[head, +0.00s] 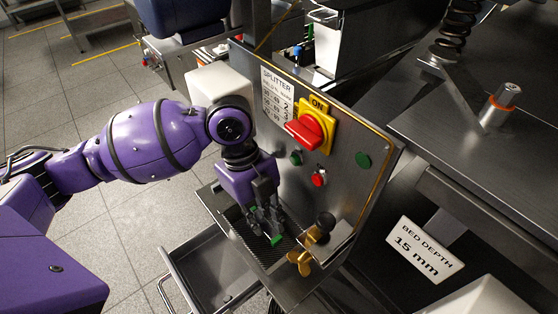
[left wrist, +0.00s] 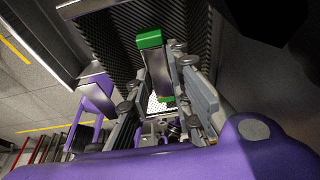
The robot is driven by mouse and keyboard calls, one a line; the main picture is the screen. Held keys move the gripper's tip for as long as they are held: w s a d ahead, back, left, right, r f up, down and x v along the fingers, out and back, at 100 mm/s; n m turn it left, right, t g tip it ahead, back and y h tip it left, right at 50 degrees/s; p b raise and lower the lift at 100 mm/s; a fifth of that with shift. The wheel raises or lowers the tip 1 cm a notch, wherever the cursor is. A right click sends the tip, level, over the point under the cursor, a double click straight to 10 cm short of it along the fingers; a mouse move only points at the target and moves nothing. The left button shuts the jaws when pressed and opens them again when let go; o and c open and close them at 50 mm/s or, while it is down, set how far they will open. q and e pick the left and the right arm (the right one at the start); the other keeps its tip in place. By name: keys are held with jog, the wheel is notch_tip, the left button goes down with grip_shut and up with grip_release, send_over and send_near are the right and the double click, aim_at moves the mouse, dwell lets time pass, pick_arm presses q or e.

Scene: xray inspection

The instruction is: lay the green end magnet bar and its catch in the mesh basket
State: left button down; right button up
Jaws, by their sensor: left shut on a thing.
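My left gripper (head: 266,222) points down in front of the splitter panel. It is shut on the magnet bar, whose green end (head: 277,240) shows below the fingertips. In the left wrist view the bar (left wrist: 156,70) is a grey metal block with a green end (left wrist: 149,39), lying between the fingers. A second green patch (left wrist: 168,98) shows farther down between them. A dark, finely ribbed tray (head: 243,232) lies under the gripper; I cannot tell whether it is the mesh basket. Any catch on the bar is too small to see. My right gripper is not in view.
The splitter panel (head: 345,165) stands close right of my gripper, with a red and yellow switch (head: 308,128). A brass wing nut (head: 300,262) and black knob (head: 325,221) stick up beside the tray. A metal drawer (head: 205,272) with a handle is lower left.

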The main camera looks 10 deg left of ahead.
pick_arm(q)
jog(key=shift+f, duration=0.1)
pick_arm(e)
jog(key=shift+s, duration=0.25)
pick_arm(q)
jog(key=shift+f, duration=0.2)
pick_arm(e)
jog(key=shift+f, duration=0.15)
pick_arm(q)
jog(key=shift+f, duration=0.35)
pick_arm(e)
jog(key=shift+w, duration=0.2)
pick_arm(q)
jog(key=shift+f, duration=0.3)
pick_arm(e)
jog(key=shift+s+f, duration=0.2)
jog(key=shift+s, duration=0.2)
pick_arm(q)
jog(key=c, duration=1.5)
grip_release()
jog(key=shift+r, duration=0.2)
jog(key=v, duration=0.7)
jog(key=shift+r, duration=0.15)
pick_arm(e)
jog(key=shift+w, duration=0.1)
